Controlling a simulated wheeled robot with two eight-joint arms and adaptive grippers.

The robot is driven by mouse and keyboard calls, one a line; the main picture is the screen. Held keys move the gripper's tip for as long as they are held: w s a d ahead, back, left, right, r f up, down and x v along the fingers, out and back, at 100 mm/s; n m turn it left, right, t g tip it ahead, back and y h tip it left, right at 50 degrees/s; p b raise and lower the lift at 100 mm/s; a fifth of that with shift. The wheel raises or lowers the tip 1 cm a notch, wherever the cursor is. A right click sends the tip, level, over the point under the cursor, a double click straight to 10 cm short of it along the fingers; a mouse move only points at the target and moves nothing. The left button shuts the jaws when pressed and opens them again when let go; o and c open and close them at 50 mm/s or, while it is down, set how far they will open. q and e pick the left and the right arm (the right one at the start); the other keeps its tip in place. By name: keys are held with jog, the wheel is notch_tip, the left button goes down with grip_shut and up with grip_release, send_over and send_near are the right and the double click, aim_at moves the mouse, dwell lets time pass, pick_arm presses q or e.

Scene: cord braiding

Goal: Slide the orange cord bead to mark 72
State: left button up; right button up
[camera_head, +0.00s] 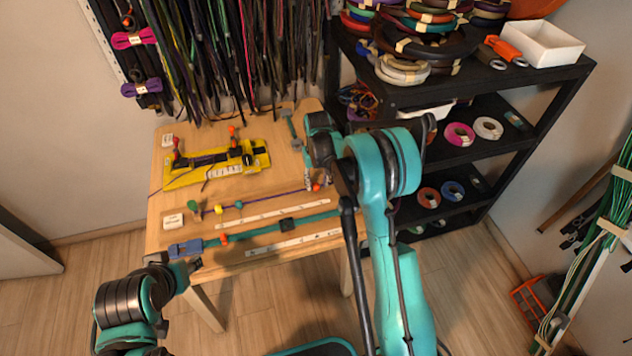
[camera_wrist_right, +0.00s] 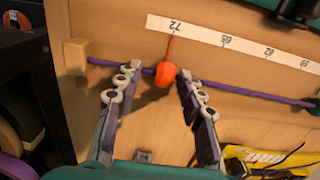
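The orange cord bead (camera_wrist_right: 166,74) sits on the purple cord (camera_wrist_right: 244,92) in the right wrist view. Its thin red pointer reaches up to the white scale strip (camera_wrist_right: 202,35), with its tip close to the 72 label. My right gripper (camera_wrist_right: 157,76) is open, with one finger on each side of the bead and a visible gap to both. In the head view the bead (camera_head: 316,187) is at the right end of the cord, beside my right gripper (camera_head: 318,181). My left gripper (camera_head: 192,266) is low at the table's front left; its opening is unclear.
A yellow jig (camera_head: 215,165) stands behind. A black shelf (camera_head: 470,105) is at right.

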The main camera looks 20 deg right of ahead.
aim_at(317, 184)
notch_tip(317, 184, up, 12)
dwell(0.6)
jog(key=shift+r, duration=0.1)
dwell(0.4)
jog(key=s+a+r+t, duration=0.1)
jog(key=s+r+t, duration=0.1)
jog(key=s+r, duration=0.35)
jog(key=s+r+t, duration=0.1)
jog(key=s+r, duration=0.1)
jog(key=s, duration=0.6)
jog(key=s+a+r+t, duration=0.1)
jog(key=s+r+t, duration=0.15)
jog(key=s, duration=0.45)
jog(key=s+f+t, duration=0.1)
jog(key=s+f, duration=0.1)
jog(key=s, duration=0.6)
jog(key=shift+a+f+t, duration=0.15)
jog(key=shift+f+t, duration=0.1)
jog(key=shift+t, duration=0.1)
